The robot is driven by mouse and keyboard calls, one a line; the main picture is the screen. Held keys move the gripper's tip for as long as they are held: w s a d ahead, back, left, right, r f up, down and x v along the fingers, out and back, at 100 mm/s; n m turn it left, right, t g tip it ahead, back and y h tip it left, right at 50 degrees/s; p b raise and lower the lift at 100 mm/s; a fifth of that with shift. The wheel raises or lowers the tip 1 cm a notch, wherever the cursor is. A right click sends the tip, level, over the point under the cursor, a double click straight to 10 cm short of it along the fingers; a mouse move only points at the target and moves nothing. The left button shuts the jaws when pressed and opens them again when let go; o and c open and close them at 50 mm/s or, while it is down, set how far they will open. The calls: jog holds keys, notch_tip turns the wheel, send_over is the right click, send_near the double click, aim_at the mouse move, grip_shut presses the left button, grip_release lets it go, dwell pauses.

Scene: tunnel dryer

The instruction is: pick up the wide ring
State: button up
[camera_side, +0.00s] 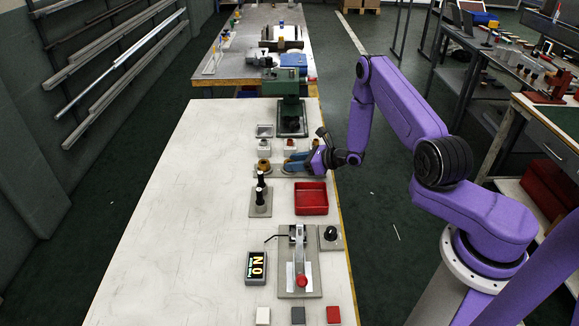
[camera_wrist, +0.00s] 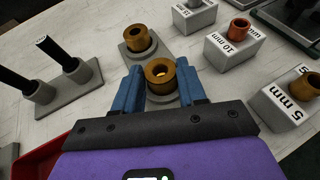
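Two brass rings stand on grey bases in the wrist view. The nearer ring (camera_wrist: 160,72) is between the blue fingers of my gripper (camera_wrist: 160,84); the farther ring (camera_wrist: 137,38) stands just beyond, clear of the fingers. Neither carries a label, so I cannot tell for certain which is the wide one. The fingers are apart, one on each side of the nearer ring and very close to it; whether they touch it is unclear. That ring appears still at its base. In the side view my gripper (camera_side: 293,164) is low over the table, and the farther ring (camera_side: 263,165) shows to its left.
Labelled blocks stand beyond and to the right, including a 10 mm block (camera_wrist: 232,48) and a 5 mm block (camera_wrist: 288,98). Black pegs (camera_side: 260,188) stand at left. A red tray (camera_side: 311,198) is close in front. The table's left half (camera_side: 180,220) is clear.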

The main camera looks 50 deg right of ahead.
jog(key=c, duration=0.6)
jog(key=shift+r, duration=0.1)
jog(key=shift+r, duration=0.75)
jog(key=s+a+r, duration=0.2)
jog(key=s+r, duration=0.9)
jog(key=s, duration=0.2)
jog(key=shift+s+r, duration=0.2)
jog(key=shift+s, duration=0.2)
